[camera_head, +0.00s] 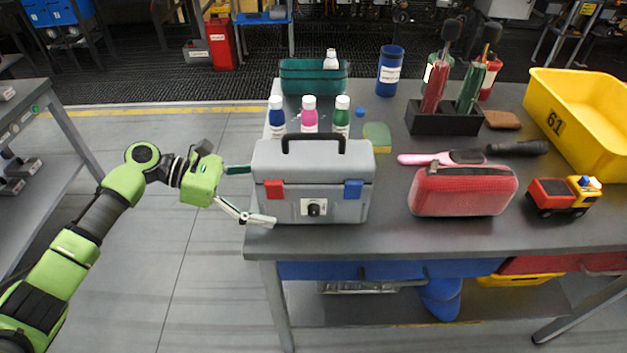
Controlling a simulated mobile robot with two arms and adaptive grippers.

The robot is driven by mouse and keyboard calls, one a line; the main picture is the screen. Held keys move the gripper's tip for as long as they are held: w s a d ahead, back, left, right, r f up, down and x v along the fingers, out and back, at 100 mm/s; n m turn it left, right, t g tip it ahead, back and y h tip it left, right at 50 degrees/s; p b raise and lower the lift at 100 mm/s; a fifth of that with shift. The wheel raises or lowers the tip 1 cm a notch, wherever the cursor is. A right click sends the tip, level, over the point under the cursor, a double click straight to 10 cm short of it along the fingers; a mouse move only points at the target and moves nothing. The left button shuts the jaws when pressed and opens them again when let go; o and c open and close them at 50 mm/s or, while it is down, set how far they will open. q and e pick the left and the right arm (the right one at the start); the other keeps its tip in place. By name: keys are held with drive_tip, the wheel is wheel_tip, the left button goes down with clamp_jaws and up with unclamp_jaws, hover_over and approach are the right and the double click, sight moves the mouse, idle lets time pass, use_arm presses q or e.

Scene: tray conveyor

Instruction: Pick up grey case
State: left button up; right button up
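The grey case (335,208) stands upright at the front left corner of the grey table. It has a black handle (312,137) on its lid, a red latch (274,190), a blue latch (353,189) and a dark lock at the middle of its front. My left gripper (257,195) is at the case's left side, beyond the table's left edge, with its fingers spread apart. One finger points at the upper left side and the other reaches the lower front left corner. I cannot tell whether either touches the case. My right gripper is not in view.
Bottles (310,113) stand close behind the case, with a teal box (298,77) farther back. A red case (464,191), toy truck (563,196) and yellow bin (592,115) are to the right. Bare table (390,215) lies between the two cases.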

sight(289, 200)
use_arm(q)
drive_tip(key=x, duration=0.4)
drive_tip(key=shift+s+d+p, duration=0.1)
drive_tip(key=shift+d+p, duration=0.25)
drive_tip(key=shift+c, duration=0.3)
drive_tip(key=c, duration=1.7)
drive_tip(key=shift+r, duration=0.1)
drive_tip(key=shift+c, duration=1)
drive_tip(key=shift+r, duration=0.15)
